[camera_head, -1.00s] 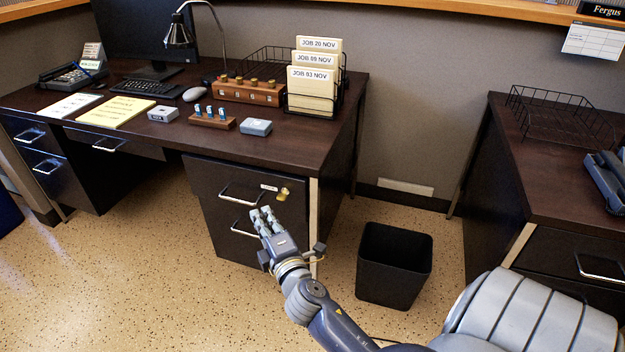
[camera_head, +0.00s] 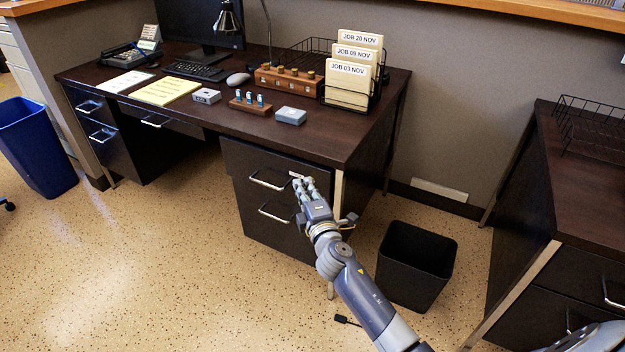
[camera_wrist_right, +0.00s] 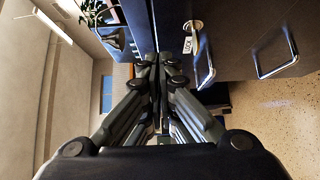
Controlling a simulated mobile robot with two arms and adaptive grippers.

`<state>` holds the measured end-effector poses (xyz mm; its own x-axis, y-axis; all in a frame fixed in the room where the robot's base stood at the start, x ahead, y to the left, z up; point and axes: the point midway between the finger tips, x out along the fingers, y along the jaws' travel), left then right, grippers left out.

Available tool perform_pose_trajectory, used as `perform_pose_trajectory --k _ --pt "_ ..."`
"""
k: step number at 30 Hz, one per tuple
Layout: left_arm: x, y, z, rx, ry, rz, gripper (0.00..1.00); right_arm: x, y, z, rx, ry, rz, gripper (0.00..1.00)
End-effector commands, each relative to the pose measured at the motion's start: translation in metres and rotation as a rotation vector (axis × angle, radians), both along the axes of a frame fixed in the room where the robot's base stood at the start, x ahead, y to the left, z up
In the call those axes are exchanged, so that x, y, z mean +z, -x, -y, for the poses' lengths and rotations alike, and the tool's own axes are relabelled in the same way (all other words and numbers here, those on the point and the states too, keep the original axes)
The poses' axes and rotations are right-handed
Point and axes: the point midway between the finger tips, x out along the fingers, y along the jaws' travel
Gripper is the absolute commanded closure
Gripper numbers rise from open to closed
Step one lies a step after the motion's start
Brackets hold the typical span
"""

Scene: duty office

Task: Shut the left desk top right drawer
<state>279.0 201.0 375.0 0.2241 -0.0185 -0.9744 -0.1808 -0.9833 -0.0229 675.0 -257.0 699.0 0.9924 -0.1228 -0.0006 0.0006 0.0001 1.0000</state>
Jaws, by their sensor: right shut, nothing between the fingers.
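The top right drawer (camera_head: 240,160) of the left desk is a dark front with a silver bar handle (camera_head: 270,181). Its front seems to stand slightly proud of the drawer below; the exact gap is hard to tell. My right gripper (camera_head: 304,183) is shut and empty, its fingertips at the right part of this front, beside the handle and over the lock area. I cannot tell if they touch. In the wrist view the shut fingertips (camera_wrist_right: 160,66) are beside the drawer's label (camera_wrist_right: 187,45), lock (camera_wrist_right: 193,25) and handle (camera_wrist_right: 205,63). My left gripper is out of view.
The lower drawer's handle (camera_head: 277,213) is just below. A black bin (camera_head: 416,265) stands right of my forearm, before the right desk (camera_head: 590,190). File folders (camera_head: 350,82) and small items stand on the left desk (camera_head: 300,140). A blue bin (camera_head: 38,150) is far left.

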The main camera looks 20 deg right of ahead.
Motion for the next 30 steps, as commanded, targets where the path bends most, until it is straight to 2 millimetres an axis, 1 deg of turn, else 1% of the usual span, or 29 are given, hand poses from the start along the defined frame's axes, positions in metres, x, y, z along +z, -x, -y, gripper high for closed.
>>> perform_pose_trajectory --k 1,3,6,11,21,24,25,27,30 --pt "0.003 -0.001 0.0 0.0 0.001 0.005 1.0 0.0 -0.006 0.008 -0.002 0.004 0.001 1.0" --pt "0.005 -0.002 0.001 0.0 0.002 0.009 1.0 0.0 -0.012 0.017 -0.001 0.003 0.001 1.0" --pt "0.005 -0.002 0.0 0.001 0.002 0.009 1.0 0.0 -0.019 0.025 -0.001 0.002 0.001 1.0" --pt "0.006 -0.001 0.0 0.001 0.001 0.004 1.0 0.0 -0.023 0.031 0.0 0.001 0.0 1.0" --pt "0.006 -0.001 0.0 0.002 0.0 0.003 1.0 0.0 -0.024 0.032 0.0 0.0 0.0 1.0" --pt "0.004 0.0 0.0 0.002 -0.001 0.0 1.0 0.0 -0.03 0.039 -0.001 0.001 0.001 1.0" --pt "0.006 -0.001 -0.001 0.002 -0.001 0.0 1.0 -0.001 -0.032 0.043 -0.001 0.002 0.001 1.0" --pt "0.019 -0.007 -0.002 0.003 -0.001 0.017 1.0 0.0 -0.038 0.05 -0.002 0.002 0.001 1.0" --pt "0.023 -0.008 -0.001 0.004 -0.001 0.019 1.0 0.0 -0.041 0.053 -0.001 0.0 0.001 1.0"
